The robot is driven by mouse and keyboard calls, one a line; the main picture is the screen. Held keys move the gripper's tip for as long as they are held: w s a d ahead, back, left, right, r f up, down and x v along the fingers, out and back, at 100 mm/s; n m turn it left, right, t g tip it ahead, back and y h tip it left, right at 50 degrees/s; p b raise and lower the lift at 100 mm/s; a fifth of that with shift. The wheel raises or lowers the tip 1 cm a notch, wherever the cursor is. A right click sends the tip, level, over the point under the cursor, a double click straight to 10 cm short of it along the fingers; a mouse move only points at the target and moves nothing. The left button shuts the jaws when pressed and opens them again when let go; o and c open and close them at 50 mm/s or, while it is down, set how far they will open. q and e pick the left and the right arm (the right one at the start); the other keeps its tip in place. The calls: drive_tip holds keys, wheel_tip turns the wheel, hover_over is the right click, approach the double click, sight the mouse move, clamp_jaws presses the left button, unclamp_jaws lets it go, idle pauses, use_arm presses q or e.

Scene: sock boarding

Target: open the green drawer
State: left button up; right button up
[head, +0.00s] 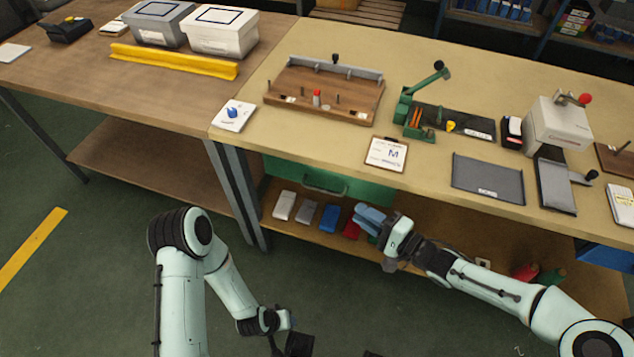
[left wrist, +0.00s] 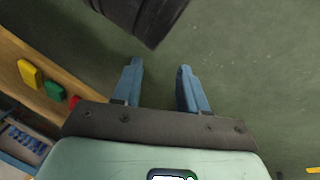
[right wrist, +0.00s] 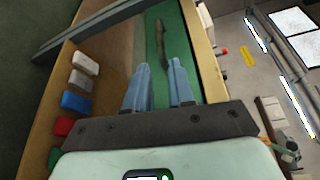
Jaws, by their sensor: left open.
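The green drawer (head: 370,188) sits under the light bench top, and its front looks shut. Its curved metal handle (head: 325,189) is on the front face. The drawer's green front (right wrist: 148,50) and handle (right wrist: 160,36) also show in the right wrist view, beyond the fingertips. My right gripper (head: 362,213) is open and empty, below and to the right of the handle, apart from it. Its fingers (right wrist: 157,66) are spread in the right wrist view. My left gripper (left wrist: 157,67) is open and empty over the floor, away from the drawer.
A lower shelf holds a white (head: 284,205), a grey (head: 306,212), a blue (head: 329,217) and a red block (head: 352,229). A metal leg (head: 240,195) stands left of the drawer. A clipboard (head: 387,154) lies on the bench above. The floor in front is clear.

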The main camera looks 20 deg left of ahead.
drive_tip(key=b, duration=0.2)
approach(323, 190)
drive_tip(key=x, duration=0.2)
use_arm(q)
drive_tip(key=s+a+f+g+b, duration=0.1)
drive_tip(key=s+f, duration=0.2)
drive_tip(key=f, duration=0.3)
drive_tip(key=shift+s+a+b, duration=0.3)
drive_tip(key=shift+s, duration=0.1)
use_arm(e)
drive_tip(key=x, duration=0.8)
drive_tip(key=shift+w+f, duration=0.2)
drive_tip(key=shift+f, duration=0.05)
clamp_jaws()
